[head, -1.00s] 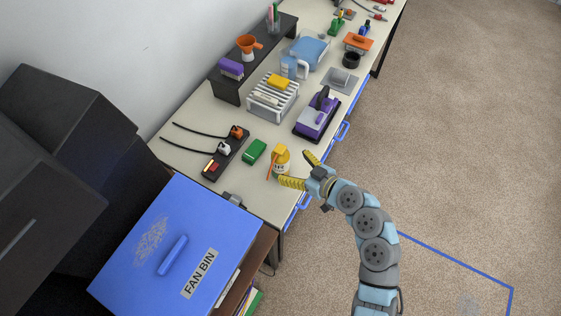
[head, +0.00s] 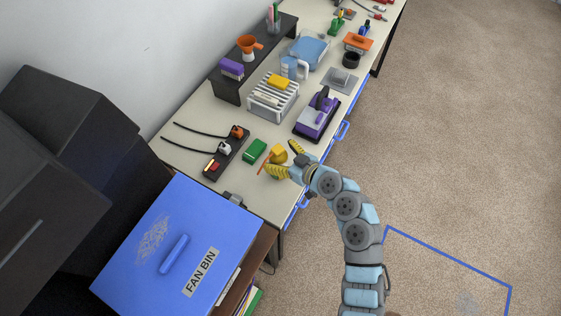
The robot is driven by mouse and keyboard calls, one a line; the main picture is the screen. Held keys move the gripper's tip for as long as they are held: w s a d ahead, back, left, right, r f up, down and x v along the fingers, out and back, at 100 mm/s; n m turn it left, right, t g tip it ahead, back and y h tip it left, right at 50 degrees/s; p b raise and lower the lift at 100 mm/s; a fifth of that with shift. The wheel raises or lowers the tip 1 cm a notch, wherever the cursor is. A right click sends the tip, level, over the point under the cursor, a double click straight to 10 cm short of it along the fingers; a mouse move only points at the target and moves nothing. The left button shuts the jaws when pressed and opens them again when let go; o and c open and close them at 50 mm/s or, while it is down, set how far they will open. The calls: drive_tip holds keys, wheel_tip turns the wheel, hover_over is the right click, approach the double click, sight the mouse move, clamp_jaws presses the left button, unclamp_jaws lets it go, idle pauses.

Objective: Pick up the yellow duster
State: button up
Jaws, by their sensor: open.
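The yellow duster (head: 279,153) stands near the front edge of the workbench, with a thin red-orange straw slanting down at its left. Its lower part is hidden behind my gripper. My gripper (head: 287,158) has yellow fingers and is open, with one finger in front of the duster and the other at its right. The duster shows between or just beyond the fingers. I cannot tell whether either finger touches it.
A green block (head: 255,150) lies close to the left of the duster. A black power strip (head: 226,153) with plugs is further left. A purple-and-grey device (head: 317,117) and a white rack (head: 271,99) stand behind. The blue FAN BIN lid (head: 215,225) is at the front left.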

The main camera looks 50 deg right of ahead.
drive_tip(key=c, duration=1.3)
drive_tip(key=shift+c, duration=0.2)
